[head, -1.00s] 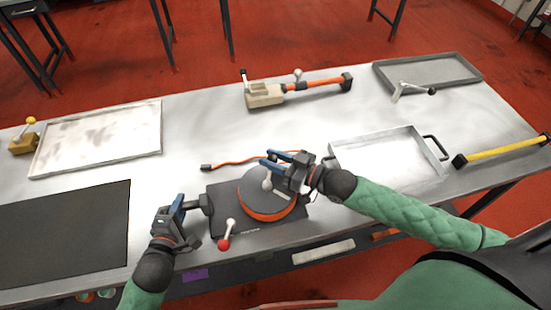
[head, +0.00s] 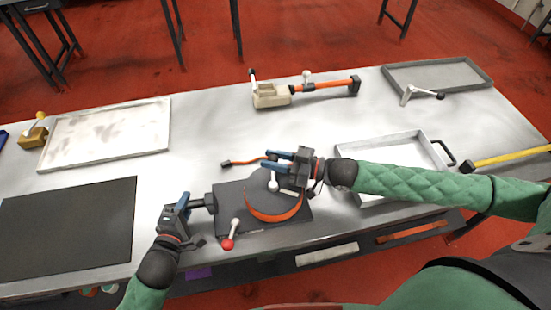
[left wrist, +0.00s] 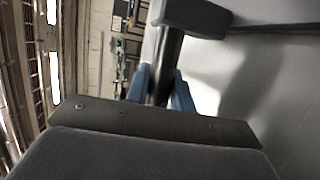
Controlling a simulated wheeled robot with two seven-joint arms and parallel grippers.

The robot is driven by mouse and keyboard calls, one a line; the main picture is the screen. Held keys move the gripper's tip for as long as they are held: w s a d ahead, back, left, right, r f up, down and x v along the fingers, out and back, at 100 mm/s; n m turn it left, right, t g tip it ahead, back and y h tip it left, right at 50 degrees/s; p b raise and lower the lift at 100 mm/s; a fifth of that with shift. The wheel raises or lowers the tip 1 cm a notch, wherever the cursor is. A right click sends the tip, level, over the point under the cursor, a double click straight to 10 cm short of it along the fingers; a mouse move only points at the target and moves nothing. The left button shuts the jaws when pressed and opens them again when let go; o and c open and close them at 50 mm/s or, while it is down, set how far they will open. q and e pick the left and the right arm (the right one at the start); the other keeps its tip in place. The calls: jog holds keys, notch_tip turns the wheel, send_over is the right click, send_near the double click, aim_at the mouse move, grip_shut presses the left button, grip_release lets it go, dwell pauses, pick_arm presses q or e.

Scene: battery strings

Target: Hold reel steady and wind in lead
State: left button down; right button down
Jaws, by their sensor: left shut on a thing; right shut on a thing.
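The reel (head: 256,187) is a dark disc with the orange lead (head: 275,217) wound round its rim, on a dark base plate (head: 233,194). A free length of lead lies behind it, ending in a dark plug (head: 227,164). My left gripper (head: 187,201) is shut on the dark T-shaped handle (head: 209,202) at the base's left side; the left wrist view shows its blue fingers (left wrist: 160,85) round the handle's bar (left wrist: 168,55). My right gripper (head: 270,160) is over the reel, shut on the white-ended crank (head: 273,186); its fingers partly hide the grip.
A red-knobbed lever (head: 228,243) stands at the base's front. A black mat (head: 70,225) lies left.

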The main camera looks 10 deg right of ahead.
jog(key=shift+w+a+f+n+g+y, duration=0.1)
jog(key=shift+w+n+g+y, duration=0.1)
jog(key=shift+n+g, duration=0.2)
jog(key=shift+w+a+f+n+g+y, duration=0.1)
jog(key=shift+n+g+y, duration=0.15)
jog(key=shift+g, duration=0.25)
